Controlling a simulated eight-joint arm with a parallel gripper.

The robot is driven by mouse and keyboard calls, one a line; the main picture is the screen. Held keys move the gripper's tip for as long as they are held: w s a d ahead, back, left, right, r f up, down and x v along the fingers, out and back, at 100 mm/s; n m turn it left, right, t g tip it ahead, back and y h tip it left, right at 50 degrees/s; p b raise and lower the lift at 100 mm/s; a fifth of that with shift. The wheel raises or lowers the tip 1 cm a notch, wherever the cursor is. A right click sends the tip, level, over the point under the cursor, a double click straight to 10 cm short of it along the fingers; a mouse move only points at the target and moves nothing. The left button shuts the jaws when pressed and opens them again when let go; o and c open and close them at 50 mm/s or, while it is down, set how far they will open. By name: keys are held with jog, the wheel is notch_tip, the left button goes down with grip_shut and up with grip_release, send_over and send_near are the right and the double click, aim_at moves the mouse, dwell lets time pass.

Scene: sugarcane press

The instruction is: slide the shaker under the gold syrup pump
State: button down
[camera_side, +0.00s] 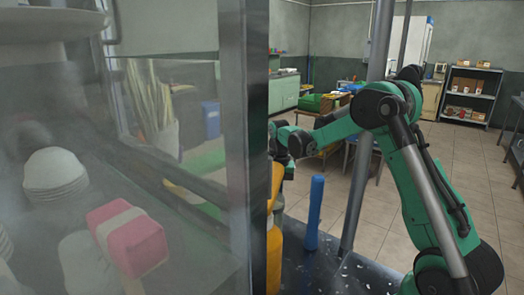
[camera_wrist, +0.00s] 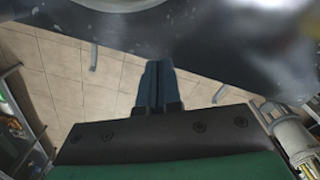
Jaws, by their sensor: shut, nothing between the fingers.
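My gripper (camera_wrist: 155,75) shows in the wrist view with its two dark fingers together and nothing between them. The fingers point toward a dark counter edge, with floor visible around them. In the side view my green arm reaches left, and its end goes behind the cabinet's post, so the fingertips are hidden there. I cannot make out the shaker or the gold syrup pump in either view. A yellow-orange object (camera_side: 274,235) is partly hidden behind the post; I cannot tell what it is.
A blue upright stick-like object (camera_side: 314,213) stands on the dark speckled counter (camera_side: 325,268). A grey metal pole (camera_side: 357,195) rises behind it. A glass cabinet (camera_side: 210,240) with white bowls (camera_side: 54,172) and a pink-and-white block (camera_side: 130,238) blocks the left.

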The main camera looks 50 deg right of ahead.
aim_at(275, 208)
jog(key=shift+s+a+f, duration=0.1)
jog(key=shift+s+a, duration=0.4)
jog(key=shift+a, duration=0.4)
jog(key=shift+s+a+f, duration=0.1)
jog(key=shift+s+a, duration=0.4)
jog(key=shift+a, duration=0.35)
jog(key=shift+s+a, duration=0.3)
jog(key=shift+a, duration=0.2)
jog(key=shift+s+a, duration=0.25)
jog(key=shift+a, duration=0.2)
